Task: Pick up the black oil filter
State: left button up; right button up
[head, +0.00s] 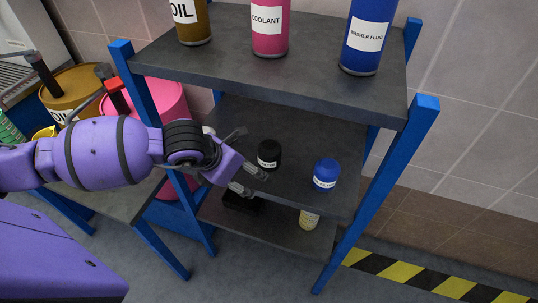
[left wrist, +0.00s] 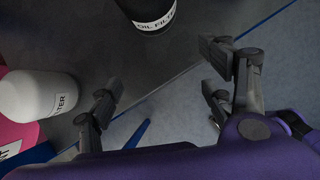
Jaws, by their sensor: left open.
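The black oil filter (head: 269,154) stands upright on the middle shelf (head: 300,140) of the rack. In the left wrist view it shows at the top (left wrist: 149,12), cut off by the frame, with a white label. My left gripper (head: 251,183) is at the shelf's front edge, just in front of and slightly left of the filter. Its fingers (left wrist: 165,75) are open and empty, apart from the filter. My right gripper is not in view.
A blue filter (head: 326,173) stands to the right on the same shelf. A white filter (left wrist: 38,96) stands close on the left, mostly hidden behind my wrist in the head view. The top shelf (head: 220,62) holds large containers above. Blue posts (head: 385,180) frame the rack.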

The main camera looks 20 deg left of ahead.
aim_at(270, 152)
pick_arm(q)
jog(key=w+d, duration=0.1)
jog(key=w, duration=0.2)
jog(key=w+d, duration=0.2)
jog(key=w, duration=0.1)
jog(key=w+d, duration=0.1)
jog(key=w, duration=0.2)
jog(key=shift+w+d+f, duration=0.1)
jog(key=shift+w+d, duration=0.05)
jog(key=shift+d, duration=0.1)
jog(key=shift+w+f+p, duration=0.15)
jog(key=shift+f+p, duration=0.15)
jog(key=shift+f, duration=0.1)
jog(key=c, duration=1.5)
jog(key=shift+c, duration=0.2)
